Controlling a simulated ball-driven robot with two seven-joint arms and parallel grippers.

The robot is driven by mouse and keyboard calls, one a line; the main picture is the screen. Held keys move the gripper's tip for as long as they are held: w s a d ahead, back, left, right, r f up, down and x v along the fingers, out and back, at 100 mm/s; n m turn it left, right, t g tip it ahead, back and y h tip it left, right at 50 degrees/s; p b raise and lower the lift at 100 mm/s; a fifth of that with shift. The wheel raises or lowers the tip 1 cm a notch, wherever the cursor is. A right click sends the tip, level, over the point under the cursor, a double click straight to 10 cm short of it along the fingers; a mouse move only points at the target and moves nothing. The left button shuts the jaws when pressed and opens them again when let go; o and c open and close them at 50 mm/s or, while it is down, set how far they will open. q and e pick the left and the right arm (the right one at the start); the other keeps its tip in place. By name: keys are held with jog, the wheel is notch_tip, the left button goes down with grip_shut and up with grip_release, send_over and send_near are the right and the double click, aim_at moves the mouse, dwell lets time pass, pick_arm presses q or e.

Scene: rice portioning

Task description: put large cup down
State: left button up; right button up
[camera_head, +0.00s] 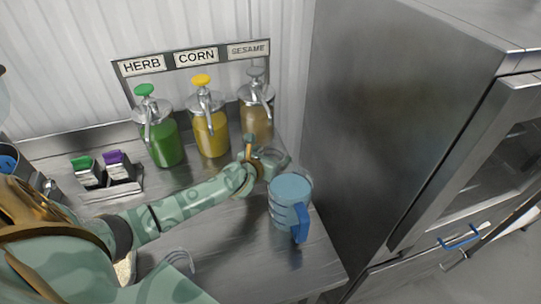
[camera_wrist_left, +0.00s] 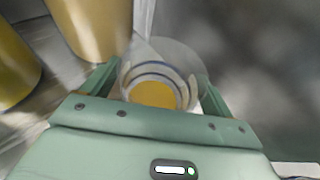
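My left gripper (camera_head: 268,160) is beside the foot of the sesame dispenser, over the right part of the steel counter (camera_head: 222,235). In the left wrist view a clear round cup (camera_wrist_left: 187,92) with a yellow-orange bottom or content sits between the two green fingers (camera_wrist_left: 160,92), which close on its sides. In the head view this cup (camera_head: 278,157) shows only faintly at the fingertips. I cannot tell whether its base touches the counter. A blue jug (camera_head: 287,189) with a dark blue handle stands just in front of the gripper. My right gripper is not in view.
Herb (camera_head: 165,145), corn (camera_head: 211,133) and sesame (camera_head: 257,121) pump dispensers stand behind. Small containers with green (camera_head: 82,162) and purple (camera_head: 114,157) tops are at left. A tall steel cabinet (camera_head: 385,120) closes off the right. The front counter is partly clear.

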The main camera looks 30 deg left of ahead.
pick_arm(q)
jog(key=shift+r, duration=0.15)
jog(key=shift+s+r, duration=0.1)
jog(key=shift+s, duration=0.15)
jog(key=p+v, duration=0.2)
jog(key=v, duration=0.9)
jog(key=shift+s, duration=0.25)
dwell(0.9)
